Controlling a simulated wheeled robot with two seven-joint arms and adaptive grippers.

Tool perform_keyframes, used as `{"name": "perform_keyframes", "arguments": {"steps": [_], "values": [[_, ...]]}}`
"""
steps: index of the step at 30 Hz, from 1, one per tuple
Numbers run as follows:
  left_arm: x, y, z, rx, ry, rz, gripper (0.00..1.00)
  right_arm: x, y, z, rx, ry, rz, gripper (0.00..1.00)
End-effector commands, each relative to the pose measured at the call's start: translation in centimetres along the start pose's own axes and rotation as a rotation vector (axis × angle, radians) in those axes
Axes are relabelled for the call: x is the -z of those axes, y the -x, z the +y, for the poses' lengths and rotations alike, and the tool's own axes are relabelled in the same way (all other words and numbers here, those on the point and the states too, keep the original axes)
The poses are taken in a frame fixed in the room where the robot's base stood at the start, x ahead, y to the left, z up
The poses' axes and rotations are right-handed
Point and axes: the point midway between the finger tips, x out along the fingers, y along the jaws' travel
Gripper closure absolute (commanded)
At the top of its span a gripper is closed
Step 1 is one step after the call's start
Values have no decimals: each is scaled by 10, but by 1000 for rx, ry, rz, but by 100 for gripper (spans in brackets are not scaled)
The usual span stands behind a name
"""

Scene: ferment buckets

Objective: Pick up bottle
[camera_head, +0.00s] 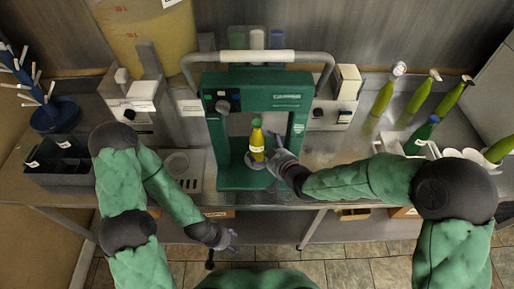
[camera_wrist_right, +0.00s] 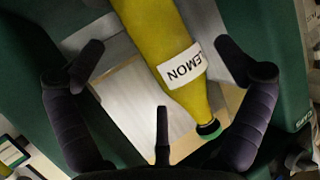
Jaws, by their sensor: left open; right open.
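A yellow bottle (camera_head: 257,145) with a white label stands on the base of a green machine (camera_head: 262,100), inside its frame. In the right wrist view the bottle (camera_wrist_right: 150,28) has a label reading LEMON and a dark cap with a green rim. My right gripper (camera_head: 276,155) is at the bottle's right side in the head view. Its open fingers (camera_wrist_right: 158,55) spread to either side of the bottle in the wrist view; I cannot tell whether they touch it. My left gripper (camera_head: 228,241) is open and empty, low in front of the counter.
Several green bottles (camera_head: 418,97) stand on the counter at the right. A blue rack (camera_head: 53,115) and a dark bin (camera_head: 60,160) are at the left. The machine's uprights and top bar closely surround the yellow bottle.

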Motion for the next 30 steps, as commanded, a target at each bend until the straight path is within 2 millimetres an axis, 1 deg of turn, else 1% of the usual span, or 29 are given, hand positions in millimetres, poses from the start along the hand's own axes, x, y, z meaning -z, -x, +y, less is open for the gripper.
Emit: {"name": "perform_keyframes", "arguments": {"steps": [1, 3, 6, 9, 18, 20, 21, 23, 24, 26, 27, 30], "values": [[0, -3, -1, 0, 0, 0, 40, -3, -8, 0, 2, 0, -2, 0], [0, -5, -2, 0, 0, 0, 40, -4, -18, 0, 2, 0, -2, 0], [0, -7, -3, 0, 0, 0, 40, -4, -30, 1, 1, 0, -2, 0], [0, -8, -3, 0, 0, 0, 40, -4, -38, 1, 1, 0, -2, 0], [0, -8, -3, 0, 0, 0, 40, -3, -40, 1, 0, -1, -1, 0], [0, -8, -3, 0, 0, 0, 40, -3, -40, 1, 0, -1, -1, 17], [0, -8, -3, 0, 0, 0, 40, -3, -40, 1, 0, -1, -1, 28], [0, -8, -3, 0, 0, 0, 40, -3, -40, 1, 0, -1, -1, 45], [0, -8, -3, 0, 0, 0, 40, -3, -40, 1, 1, -1, -2, 56], [0, -8, -3, 0, 0, 0, 40, -3, -40, 1, 1, -1, -2, 73], [0, -8, -3, 0, 0, 0, 40, -1, -40, 2, -1, 0, 3, 80], [0, -8, -3, 0, 0, 0, 40, -1, -40, 2, -1, 0, 2, 80]]}}
